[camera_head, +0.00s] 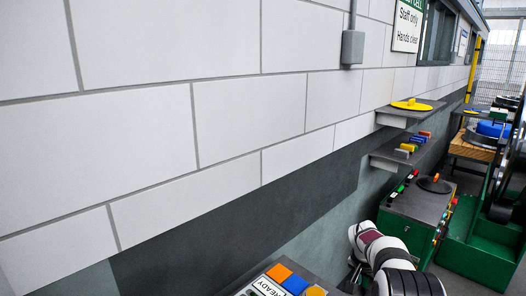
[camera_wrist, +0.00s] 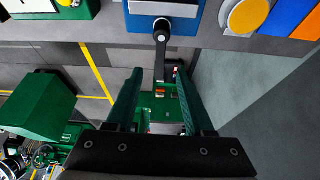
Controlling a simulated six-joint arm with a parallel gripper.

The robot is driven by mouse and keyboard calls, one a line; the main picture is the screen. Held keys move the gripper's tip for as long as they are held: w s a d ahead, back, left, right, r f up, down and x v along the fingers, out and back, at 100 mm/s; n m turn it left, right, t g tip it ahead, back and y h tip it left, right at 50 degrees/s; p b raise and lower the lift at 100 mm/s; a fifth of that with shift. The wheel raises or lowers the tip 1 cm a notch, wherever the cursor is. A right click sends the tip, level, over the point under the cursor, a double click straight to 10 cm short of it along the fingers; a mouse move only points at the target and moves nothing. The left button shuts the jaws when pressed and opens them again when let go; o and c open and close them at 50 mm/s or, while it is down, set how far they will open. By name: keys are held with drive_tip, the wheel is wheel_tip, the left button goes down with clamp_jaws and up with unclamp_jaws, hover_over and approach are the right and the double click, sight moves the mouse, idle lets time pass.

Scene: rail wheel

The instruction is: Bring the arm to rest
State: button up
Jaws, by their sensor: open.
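My gripper (camera_wrist: 158,70) shows in the wrist view with its two dark green fingers apart and nothing held between them. A black crank-like handle (camera_wrist: 161,32) on a blue and silver panel (camera_wrist: 165,10) lies beyond the fingertips, and its bar hangs down in line with the gap. I cannot tell how far it is from the fingers. In the head view my white arm (camera_head: 378,252) is at the lower right; the fingers are not clear there.
A console (camera_head: 282,282) with coloured blocks and a READY label is at the bottom. A green cabinet (camera_head: 418,205) stands beyond my arm. Wall shelves (camera_head: 408,112) hold a yellow disc and small coloured pieces. A green box (camera_wrist: 40,105) is left in the wrist view.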

sight(367, 295)
drive_tip(key=x, duration=0.5)
drive_tip(key=shift+w+f+n, duration=0.15)
drive_tip(key=shift+f+n, duration=0.15)
drive_tip(key=shift+n, duration=0.1)
drive_tip(key=shift+w+a+n+t+y, duration=0.15)
drive_tip(key=shift+n+t+y, duration=0.1)
drive_tip(key=shift+n, duration=0.35)
drive_tip(key=shift+w+a+n+t+y, duration=0.15)
drive_tip(key=shift+n+t, duration=0.1)
drive_tip(key=shift+n, duration=0.35)
drive_tip(key=shift+r, duration=0.1)
